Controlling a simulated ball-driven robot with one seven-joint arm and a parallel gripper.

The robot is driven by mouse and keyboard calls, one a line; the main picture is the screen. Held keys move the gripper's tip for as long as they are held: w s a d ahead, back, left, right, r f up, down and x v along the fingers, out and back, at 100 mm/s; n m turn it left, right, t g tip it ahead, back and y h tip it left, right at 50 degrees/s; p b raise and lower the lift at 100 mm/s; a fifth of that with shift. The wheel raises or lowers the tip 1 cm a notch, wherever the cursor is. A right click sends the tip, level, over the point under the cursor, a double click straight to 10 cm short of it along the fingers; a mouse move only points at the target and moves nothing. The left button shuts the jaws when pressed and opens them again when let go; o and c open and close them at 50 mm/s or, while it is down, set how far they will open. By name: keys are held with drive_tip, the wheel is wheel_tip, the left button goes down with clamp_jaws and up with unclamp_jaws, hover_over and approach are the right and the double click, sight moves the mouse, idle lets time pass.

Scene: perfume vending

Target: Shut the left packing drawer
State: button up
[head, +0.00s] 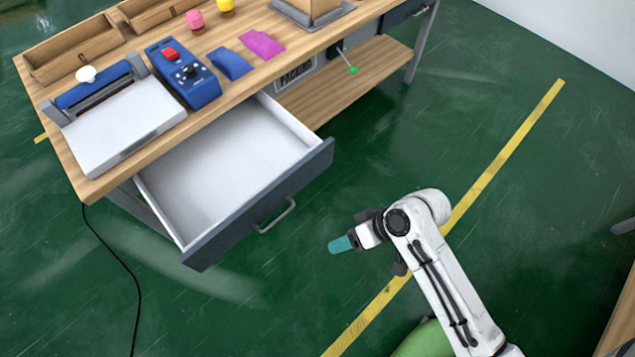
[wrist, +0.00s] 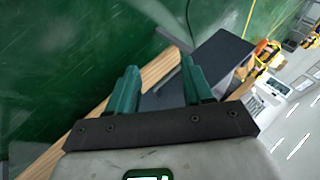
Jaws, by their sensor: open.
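The left packing drawer is pulled well out from under the packing table. Its white inside (head: 228,160) is empty, and its dark grey front (head: 225,238) carries a bar handle (head: 275,216). My gripper (head: 333,246) is to the right of the drawer front in the head view, apart from the handle. In the wrist view, its two teal fingers (wrist: 160,85) stand apart with nothing held between them. A dark grey block-like shape (wrist: 222,58) lies beyond the fingers there; I cannot tell for sure that it is the drawer.
The wooden table (head: 245,93) bears a white-topped device (head: 120,125), a blue controller (head: 183,72), blue and pink packets (head: 262,43) and wooden bins (head: 70,50). A green-tipped lever (head: 352,69) sticks out at the front. Green floor around the drawer front is clear.

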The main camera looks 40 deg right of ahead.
drive_tip(key=w+f+m+t+b, duration=0.1)
drive_tip(key=f+t, duration=0.1)
drive_tip(key=w+f+m+t+y+b, duration=0.1)
drive_tip(key=w+m+t+b, duration=0.1)
drive_tip(key=w+d+f+m+t+b, duration=0.1)
drive_tip(key=f+m+t+b, duration=0.1)
drive_tip(key=shift+w+f, duration=0.15)
drive_tip(key=shift+f, duration=0.2)
drive_tip(key=c, duration=0.4)
drive_tip(key=d+m+t+b, duration=0.1)
drive_tip(key=w+d+f+m+t+h+b, duration=0.1)
drive_tip(key=m+t, duration=0.1)
drive_tip(key=d+m+t+b, duration=0.1)
drive_tip(key=d, duration=0.1)
drive_tip(key=shift+w+f+h, duration=0.2)
drive_tip(key=shift+w+h, duration=0.05)
drive_tip(key=shift+h, duration=0.15)
drive_tip(key=c, duration=0.3)
drive_tip(key=d+m+t+h, duration=0.1)
drive_tip(key=d+m, duration=0.1)
drive_tip(key=d+m+t+h+b, duration=0.1)
drive_tip(key=d+m+h, duration=0.1)
drive_tip(key=d+f+m+t+h+b, duration=0.1)
drive_tip(key=d+m+h, duration=0.1)
drive_tip(key=shift+s, duration=0.15)
clamp_jaws()
drive_tip(key=p, duration=0.2)
approach(314, 167)
drive_tip(key=w, duration=0.7)
drive_tip(key=shift+f, duration=0.25)
